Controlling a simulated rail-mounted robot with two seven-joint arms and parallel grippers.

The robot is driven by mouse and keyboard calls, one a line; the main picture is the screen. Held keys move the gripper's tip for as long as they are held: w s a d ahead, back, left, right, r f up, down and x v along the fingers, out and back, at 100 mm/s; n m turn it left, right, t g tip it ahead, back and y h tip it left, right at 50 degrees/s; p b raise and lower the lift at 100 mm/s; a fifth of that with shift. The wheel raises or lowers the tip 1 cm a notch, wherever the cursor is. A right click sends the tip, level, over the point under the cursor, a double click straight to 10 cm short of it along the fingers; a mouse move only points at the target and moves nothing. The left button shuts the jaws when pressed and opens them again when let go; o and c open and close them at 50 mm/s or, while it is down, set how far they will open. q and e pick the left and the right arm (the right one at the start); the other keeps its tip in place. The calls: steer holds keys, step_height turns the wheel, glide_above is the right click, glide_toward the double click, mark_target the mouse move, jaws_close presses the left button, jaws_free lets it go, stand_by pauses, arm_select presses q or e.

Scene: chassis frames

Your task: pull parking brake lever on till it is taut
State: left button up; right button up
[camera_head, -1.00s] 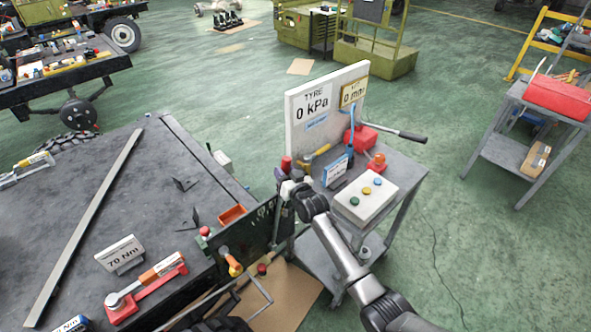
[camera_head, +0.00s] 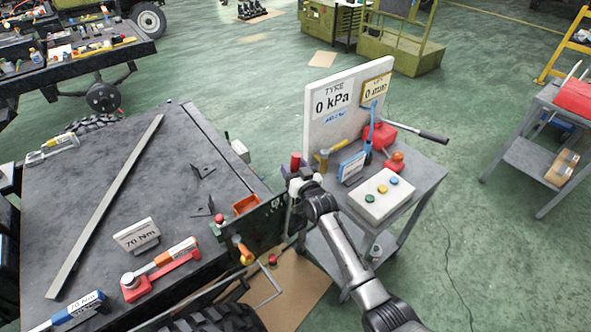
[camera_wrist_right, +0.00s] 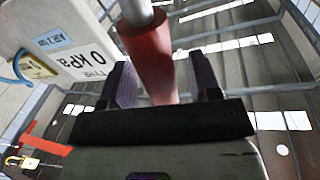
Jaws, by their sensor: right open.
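A red cylindrical grip on a grey metal rod, which I take as the parking brake lever (camera_wrist_right: 148,52), stands between the fingers of my right gripper (camera_wrist_right: 162,82) in the right wrist view. The fingers are apart, one on each side of it; I cannot tell whether either touches. In the head view the red top of the lever (camera_head: 296,161) shows just above my right gripper (camera_head: 299,181), at the workbench's right end. The lever's lower part is hidden there by the gripper. My left gripper is not in view.
A grey cart (camera_head: 425,172) with a white gauge board (camera_head: 345,118) and button box (camera_head: 383,195) stands close right of my right gripper. A dark panel (camera_head: 262,222) and an orange-handled lever (camera_head: 242,250) are to its left. Green floor (camera_head: 490,235) is free farther right.

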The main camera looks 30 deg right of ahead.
steer(key=shift+s, duration=0.15)
steer(key=s+a+p, duration=0.1)
steer(key=s, duration=1.2)
steer(key=shift+s+f+p, duration=0.15)
steer(key=shift+s+p, duration=0.1)
steer(key=shift+p, duration=0.1)
